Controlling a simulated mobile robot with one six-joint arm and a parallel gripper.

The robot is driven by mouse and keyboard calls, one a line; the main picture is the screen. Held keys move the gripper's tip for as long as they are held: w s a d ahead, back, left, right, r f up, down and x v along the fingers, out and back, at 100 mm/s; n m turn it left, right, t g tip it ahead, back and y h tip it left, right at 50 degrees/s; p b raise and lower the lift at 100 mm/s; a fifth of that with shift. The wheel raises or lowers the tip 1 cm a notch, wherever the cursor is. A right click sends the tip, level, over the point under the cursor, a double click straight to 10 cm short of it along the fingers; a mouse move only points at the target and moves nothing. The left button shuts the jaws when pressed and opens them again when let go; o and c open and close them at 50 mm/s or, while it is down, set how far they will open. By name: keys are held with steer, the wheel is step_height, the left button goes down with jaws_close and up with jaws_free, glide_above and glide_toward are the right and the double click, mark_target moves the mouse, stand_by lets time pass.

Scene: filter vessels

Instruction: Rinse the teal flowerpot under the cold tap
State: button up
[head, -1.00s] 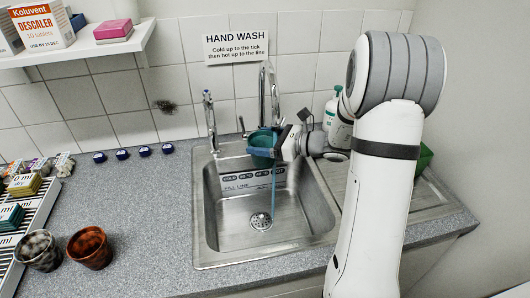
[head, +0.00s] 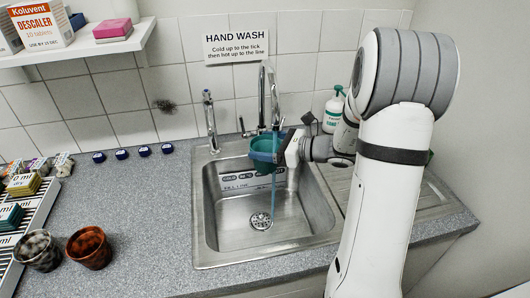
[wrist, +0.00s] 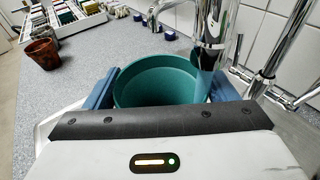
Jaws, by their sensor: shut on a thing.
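The teal flowerpot (head: 264,149) is held over the sink (head: 262,240), under the curved chrome tap (head: 262,85). A blue stream of water (head: 273,190) runs down past the pot toward the drain. In the wrist view the teal pot (wrist: 165,85) is upright with its open mouth up, between two blue fingers, and the tap spout (wrist: 212,35) is over its right side. My gripper (head: 277,149) is shut on the pot; it also shows in the wrist view (wrist: 160,88). The pot's inside bottom is hidden.
A second, slimmer tap (head: 209,115) stands at the sink's back left. A marbled grey pot (head: 38,251) and a brown pot (head: 89,248) stand on the counter at left, near a rack of sachets (head: 28,225). A soap bottle (head: 333,108) stands behind my arm.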

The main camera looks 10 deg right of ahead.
steer(key=s+a, duration=0.2)
steer(key=s, duration=0.3)
steer(key=shift+s+a+b, duration=0.25)
steer(key=shift+a+b, duration=0.1)
stand_by(1.2)
steer(key=s+a+r+p, duration=0.2)
steer(key=s+r+p, duration=0.1)
steer(key=s+r, duration=0.1)
steer(key=shift+s, duration=0.25)
stand_by(0.8)
